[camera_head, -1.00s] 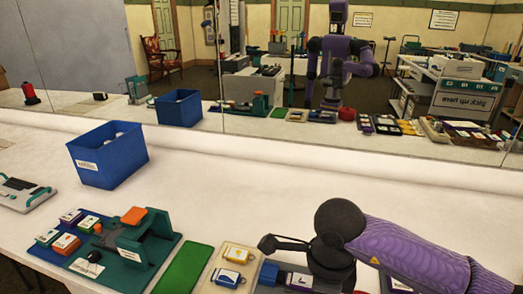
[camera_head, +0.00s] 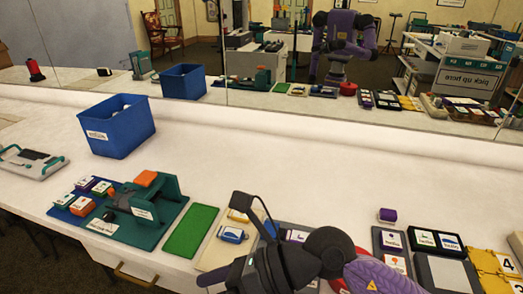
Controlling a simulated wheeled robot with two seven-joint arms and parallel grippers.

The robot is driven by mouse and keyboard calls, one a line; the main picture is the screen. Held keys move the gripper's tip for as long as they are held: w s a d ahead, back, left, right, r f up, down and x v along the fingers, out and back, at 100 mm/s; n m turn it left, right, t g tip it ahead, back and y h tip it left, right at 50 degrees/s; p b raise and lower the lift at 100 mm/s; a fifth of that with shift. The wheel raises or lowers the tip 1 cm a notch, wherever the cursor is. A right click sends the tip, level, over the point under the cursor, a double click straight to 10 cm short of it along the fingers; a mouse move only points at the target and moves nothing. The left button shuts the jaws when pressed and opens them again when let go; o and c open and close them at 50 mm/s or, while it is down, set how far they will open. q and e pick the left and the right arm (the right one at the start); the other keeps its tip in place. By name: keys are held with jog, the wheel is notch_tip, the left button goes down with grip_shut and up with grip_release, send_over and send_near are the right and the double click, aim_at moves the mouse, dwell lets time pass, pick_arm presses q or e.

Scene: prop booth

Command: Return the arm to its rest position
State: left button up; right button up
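My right arm (camera_head: 375,278) comes in from the lower right, purple with dark joints. Its dark gripper end (camera_head: 243,206) stands over the front of the table, above the cream tray and the grey mat beside it. I see nothing clearly held there, but the fingers overlap in this view and their opening cannot be made out. My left arm and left gripper are not in view.
A blue bin (camera_head: 118,132) stands at the back left. A teal press (camera_head: 148,200), a green mat (camera_head: 192,231), a cream tray (camera_head: 214,252) and dark card trays (camera_head: 436,242) line the front. A mirror stands behind the table. The table's middle is clear.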

jog(key=w+d+r+m+t+y, duration=0.1)
jog(key=w+r+m+t+y, duration=0.2)
jog(key=r+m+t+y, duration=0.55)
jog(key=w+d+m+t+h, duration=0.5)
jog(key=d+m+t+h, duration=0.3)
jog(key=m+t, duration=0.65)
jog(key=d+f+m+g+h, duration=0.4)
jog(key=d+f+m+h, duration=0.6)
jog(key=m+h, duration=0.55)
jog(key=s+d+f+m+g+p, duration=0.2)
jog(key=s+f+m+g+p, duration=0.25)
jog(key=s+f+g, duration=0.6)
jog(key=s+d+f+m+g+p, duration=0.25)
jog(key=s+f+g+p, duration=0.25)
jog(key=s+f, duration=0.95)
pick_arm(q)
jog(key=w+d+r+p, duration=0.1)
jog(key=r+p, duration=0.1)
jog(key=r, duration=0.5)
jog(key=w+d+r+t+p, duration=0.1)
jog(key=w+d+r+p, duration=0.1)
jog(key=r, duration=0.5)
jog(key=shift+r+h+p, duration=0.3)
jog(key=shift+p, duration=0.35)
pick_arm(e)
jog(key=s+d+f, duration=0.1)
jog(key=s+f, duration=0.3)
jog(key=s, duration=0.5)
jog(key=shift+d+f+y, duration=0.25)
jog(key=shift+d+y, duration=0.05)
